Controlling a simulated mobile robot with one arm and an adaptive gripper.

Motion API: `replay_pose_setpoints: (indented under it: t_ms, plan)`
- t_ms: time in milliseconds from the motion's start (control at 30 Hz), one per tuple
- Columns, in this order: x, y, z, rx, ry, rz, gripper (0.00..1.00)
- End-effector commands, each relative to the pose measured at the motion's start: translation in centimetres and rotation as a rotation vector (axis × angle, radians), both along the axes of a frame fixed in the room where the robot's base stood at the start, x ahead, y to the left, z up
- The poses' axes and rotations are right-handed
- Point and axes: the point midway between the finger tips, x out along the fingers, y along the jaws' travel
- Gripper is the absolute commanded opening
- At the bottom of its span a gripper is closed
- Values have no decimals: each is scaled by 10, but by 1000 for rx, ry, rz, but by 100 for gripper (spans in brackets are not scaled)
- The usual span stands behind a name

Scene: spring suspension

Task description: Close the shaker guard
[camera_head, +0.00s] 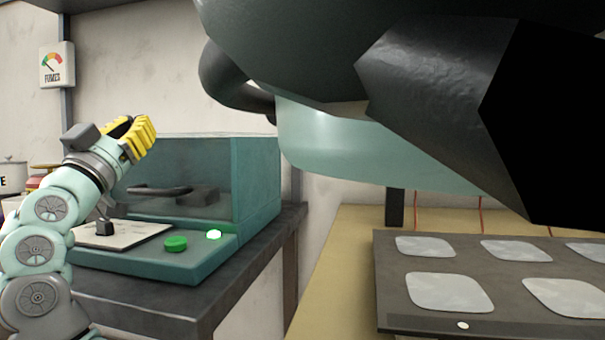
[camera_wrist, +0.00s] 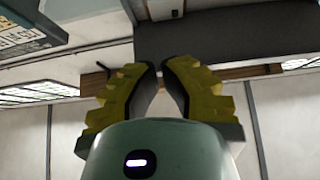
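The shaker guard (camera_head: 206,168) is a smoky see-through panel in a teal housing (camera_head: 257,180) at the left of the head view. A dark bar handle (camera_head: 160,190) crosses its lower front. A pale plate (camera_head: 135,237) with a small black block lies uncovered in front of the panel. My gripper (camera_head: 138,128) is raised in front of the guard's upper left, pointing up and right, apart from the handle. In the wrist view, its yellow fingers (camera_wrist: 160,68) angle inward with a narrow empty gap between the tips. The guard's left side is hidden by my arm.
A yellowish table with a dark tray (camera_head: 470,268) of pale pads stands at right. A large dark shape blocks the upper right.

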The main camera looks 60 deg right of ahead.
Motion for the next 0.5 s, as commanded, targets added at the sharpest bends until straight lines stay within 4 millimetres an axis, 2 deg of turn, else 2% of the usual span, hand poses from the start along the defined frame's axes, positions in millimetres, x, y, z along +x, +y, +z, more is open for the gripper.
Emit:
replay_pose_setpoints:
  t_ms: [33,100,500]
  plan:
    - [0,0,-10,-11,-5,-1,0]
    - [0,0,-13,-24,-10,-2,0]
    - [0,-1,-19,-53,-22,0,0]
